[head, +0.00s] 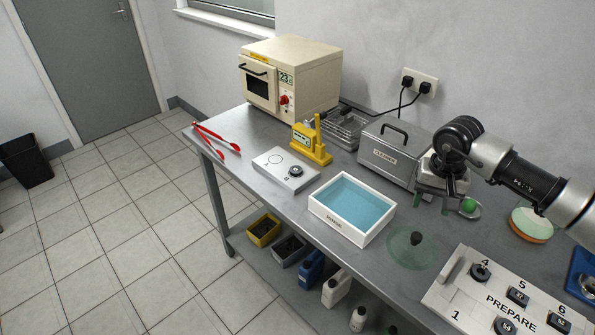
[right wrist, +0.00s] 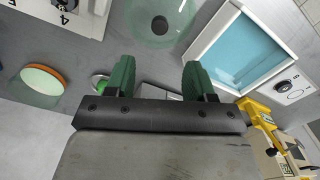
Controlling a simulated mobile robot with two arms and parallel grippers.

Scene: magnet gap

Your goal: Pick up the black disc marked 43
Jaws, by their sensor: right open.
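Several black pieces sit on the white PREPARE board (head: 462,292). A round black disc (head: 481,272) lies by the number 4, and another round disc (head: 505,326) is at the front edge of the picture. Their small markings are too small to read surely, so I cannot tell which is 43. Another black round piece (head: 295,171) sits on a white plate (head: 272,165). My right gripper (head: 432,204) hangs above the table between the CLEANER box and the board, open and empty. Its green fingers show apart in the right wrist view (right wrist: 157,70). My left gripper is out of view.
A white tray of blue liquid (head: 350,206) and a clear round lid with a black knob (head: 415,240) stand near the board. The grey CLEANER box (head: 385,152) is behind.

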